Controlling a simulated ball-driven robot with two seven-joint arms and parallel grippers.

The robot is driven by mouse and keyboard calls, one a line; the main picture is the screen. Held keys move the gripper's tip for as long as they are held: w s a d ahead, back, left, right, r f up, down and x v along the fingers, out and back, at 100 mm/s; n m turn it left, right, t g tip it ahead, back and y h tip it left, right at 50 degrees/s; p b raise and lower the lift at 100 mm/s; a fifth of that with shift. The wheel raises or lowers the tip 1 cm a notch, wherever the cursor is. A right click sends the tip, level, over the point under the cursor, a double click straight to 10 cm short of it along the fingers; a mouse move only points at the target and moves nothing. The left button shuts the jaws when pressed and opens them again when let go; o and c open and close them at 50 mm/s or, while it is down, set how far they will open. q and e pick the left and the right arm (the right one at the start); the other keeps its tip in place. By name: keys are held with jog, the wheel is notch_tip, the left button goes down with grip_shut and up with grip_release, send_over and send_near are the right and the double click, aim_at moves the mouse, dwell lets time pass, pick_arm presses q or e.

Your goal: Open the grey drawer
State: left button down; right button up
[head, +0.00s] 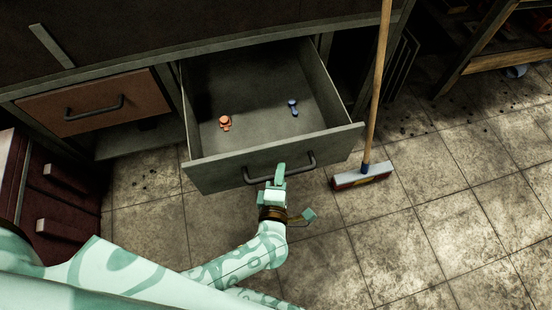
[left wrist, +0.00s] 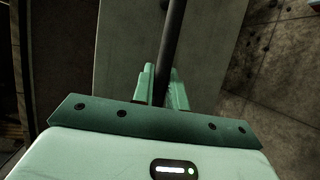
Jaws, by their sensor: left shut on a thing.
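The grey drawer (head: 225,168) stands pulled well out of the cabinet in the head view, with its inside showing. A small orange item (head: 225,122) and a small blue item (head: 293,107) lie on its floor. My left gripper (head: 280,174) is at the drawer's front, shut on its dark bar handle (head: 312,163). In the left wrist view the handle (left wrist: 172,45) runs between the two fingers (left wrist: 160,85), with the grey drawer front (left wrist: 125,50) behind it. My right gripper is not in view.
A brown drawer (head: 60,105) with a dark handle is shut to the left. A broom (head: 362,178) stands close to the grey drawer's right side. Red-brown drawers (head: 70,190) are at the far left. Tiled floor (head: 430,220) is open to the right.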

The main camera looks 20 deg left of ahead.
pick_arm(q)
jog(key=shift+s+d+f, duration=0.1)
jog(key=shift+s+d, duration=0.45)
jog(key=shift+s, duration=0.3)
jog(key=shift+s+d, duration=0.55)
jog(key=shift+s, duration=0.3)
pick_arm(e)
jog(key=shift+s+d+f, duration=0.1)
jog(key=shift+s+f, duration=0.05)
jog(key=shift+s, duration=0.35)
pick_arm(q)
jog(key=c, duration=1.4)
grip_release()
jog(key=shift+w, duration=0.1)
